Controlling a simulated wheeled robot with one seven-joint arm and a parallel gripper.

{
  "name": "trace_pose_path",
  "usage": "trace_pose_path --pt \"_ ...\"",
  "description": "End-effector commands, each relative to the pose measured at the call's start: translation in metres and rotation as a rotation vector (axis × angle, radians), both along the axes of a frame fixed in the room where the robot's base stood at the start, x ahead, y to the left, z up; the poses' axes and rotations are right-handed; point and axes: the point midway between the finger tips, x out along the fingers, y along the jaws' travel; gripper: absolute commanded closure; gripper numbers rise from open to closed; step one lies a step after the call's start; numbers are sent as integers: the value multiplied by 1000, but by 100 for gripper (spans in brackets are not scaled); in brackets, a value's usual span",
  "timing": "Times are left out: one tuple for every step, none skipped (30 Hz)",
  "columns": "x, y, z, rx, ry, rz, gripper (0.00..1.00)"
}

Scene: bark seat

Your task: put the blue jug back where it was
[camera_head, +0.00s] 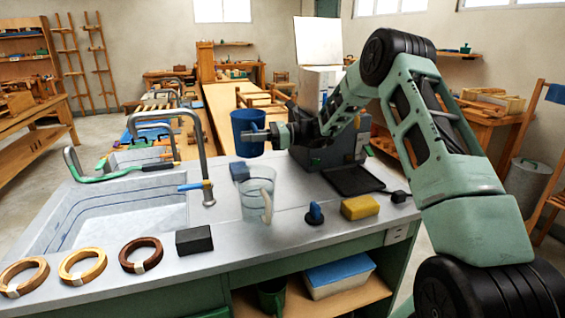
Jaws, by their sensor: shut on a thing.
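The blue jug (248,122) is upright, above the far part of the grey counter (290,262). My gripper (266,135) reaches in from the right and is shut on the jug at its right side. The jug looks raised clear of the counter, but the exact gap under it is hard to judge. My gripper's fingers are small in this view and partly merge with the jug.
A clear jug (257,195) stands below the blue jug, with a blue block (239,171) behind it. A sink (120,215) with a tall tap (203,150) lies left. A yellow sponge (360,207), blue-knobbed thing (315,213) and black block (194,240) stand nearby.

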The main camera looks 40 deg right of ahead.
Motion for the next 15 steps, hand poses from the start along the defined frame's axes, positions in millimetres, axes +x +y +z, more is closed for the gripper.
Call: trace_pose_path --pt "1 -14 2 -1 -2 -3 100" --pt "1 -22 2 -1 0 -3 100" --pt "1 -32 2 -1 0 -2 100" --pt "2 -40 2 -1 -2 -3 100" --pt "1 -47 2 -1 -2 -3 100" --pt "1 -57 2 -2 0 -3 100" --pt "2 -64 2 0 -1 -2 100" --pt "2 -70 1 -1 0 -2 100" --pt "2 -79 2 -2 -1 -2 100" --pt "1 -85 1 -1 0 0 100" --pt "2 -91 1 -1 0 -1 100" --pt "2 -99 2 -2 -1 -2 100" --pt "2 -105 1 -2 -1 -2 100" --pt "2 -111 1 -1 0 -2 100" --pt "2 -109 -9 2 4 3 100"
